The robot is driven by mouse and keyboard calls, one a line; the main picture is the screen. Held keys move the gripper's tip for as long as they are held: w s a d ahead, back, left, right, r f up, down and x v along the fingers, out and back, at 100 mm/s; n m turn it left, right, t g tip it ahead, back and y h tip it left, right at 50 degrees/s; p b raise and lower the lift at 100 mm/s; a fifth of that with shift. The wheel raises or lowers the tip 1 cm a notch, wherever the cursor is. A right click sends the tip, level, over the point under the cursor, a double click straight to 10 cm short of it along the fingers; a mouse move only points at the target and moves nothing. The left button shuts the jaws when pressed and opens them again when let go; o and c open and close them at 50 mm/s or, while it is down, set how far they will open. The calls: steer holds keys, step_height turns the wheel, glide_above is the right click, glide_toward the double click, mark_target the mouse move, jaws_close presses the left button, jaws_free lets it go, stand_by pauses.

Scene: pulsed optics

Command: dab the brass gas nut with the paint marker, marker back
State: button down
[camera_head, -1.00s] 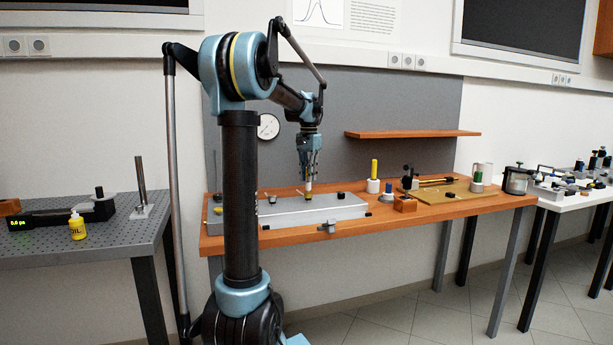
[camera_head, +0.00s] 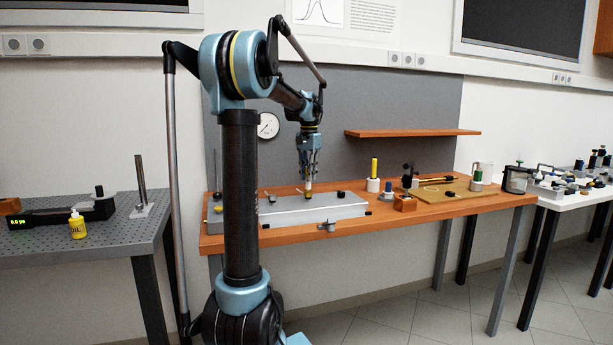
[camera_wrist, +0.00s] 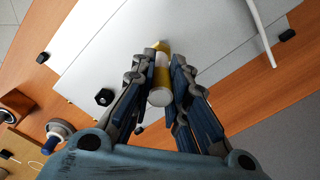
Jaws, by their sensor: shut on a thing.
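My gripper (camera_head: 308,172) points straight down over the long grey-white housing (camera_head: 335,208) on the wooden bench. It is shut on the paint marker (camera_wrist: 160,92), a white cylinder with a yellow part at its far end, which also shows below the fingers in the head view (camera_head: 308,186). The marker's lower end is at or just above the housing top; I cannot tell whether it touches. A small brass-yellow piece (camera_head: 307,195) shows right at that lower end, and I cannot tell if it is the gas nut or the marker's tip.
A white holder with a yellow stick (camera_head: 374,175) stands right of the housing, near a wooden block (camera_head: 405,204) and a tan board (camera_head: 450,192). A shelf (camera_head: 412,133) hangs behind.

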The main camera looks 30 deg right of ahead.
steer(key=shift+r, duration=3)
